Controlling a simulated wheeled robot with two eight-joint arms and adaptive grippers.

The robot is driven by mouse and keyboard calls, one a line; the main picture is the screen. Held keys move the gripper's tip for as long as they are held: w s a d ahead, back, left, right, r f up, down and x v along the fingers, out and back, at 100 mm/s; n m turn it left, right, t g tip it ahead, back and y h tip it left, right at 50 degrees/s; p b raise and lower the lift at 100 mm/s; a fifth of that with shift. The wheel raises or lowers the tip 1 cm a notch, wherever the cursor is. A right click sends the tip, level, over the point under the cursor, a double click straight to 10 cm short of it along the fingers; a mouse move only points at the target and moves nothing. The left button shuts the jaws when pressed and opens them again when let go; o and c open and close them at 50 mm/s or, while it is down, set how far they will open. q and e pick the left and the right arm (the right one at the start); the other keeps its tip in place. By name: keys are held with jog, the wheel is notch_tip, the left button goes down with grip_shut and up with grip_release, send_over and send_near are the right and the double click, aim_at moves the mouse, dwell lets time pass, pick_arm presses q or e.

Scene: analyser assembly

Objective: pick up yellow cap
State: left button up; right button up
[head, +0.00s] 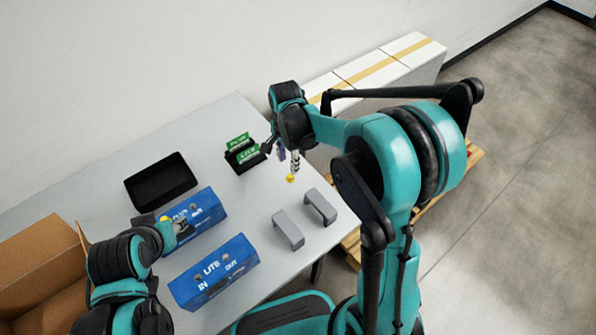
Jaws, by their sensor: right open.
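A small yellow cap (290,178) shows near the right edge of the table, just below the fingers of my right gripper (288,157). The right gripper is open and points down over it. I cannot tell whether the fingers touch the cap. Another small yellow piece (165,218) shows beside my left gripper (178,226), at the left end of the rear blue box. The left gripper's fingers are too small and covered to tell whether they are open or shut.
Two blue boxes, a rear one (208,210) and a front one labelled LITE (216,276), lie on the table (110,178). Two grey brackets (288,230) (320,207) stand right of them. A black tray (160,182), green LITE card (248,154) and cardboard box (40,262) are around.

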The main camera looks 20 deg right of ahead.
aim_at(290, 176)
notch_tip(290, 176, down, 3)
jog(key=shift+r+b, duration=0.1)
jog(key=shift+b, duration=0.45)
jog(key=f+b, duration=0.1)
jog(key=f, duration=0.2)
jog(key=f+b, duration=0.1)
jog(key=f, duration=0.1)
jog(key=shift+w+d+b, duration=0.15)
jog(key=shift+w+b, duration=0.15)
jog(key=c, duration=0.8)
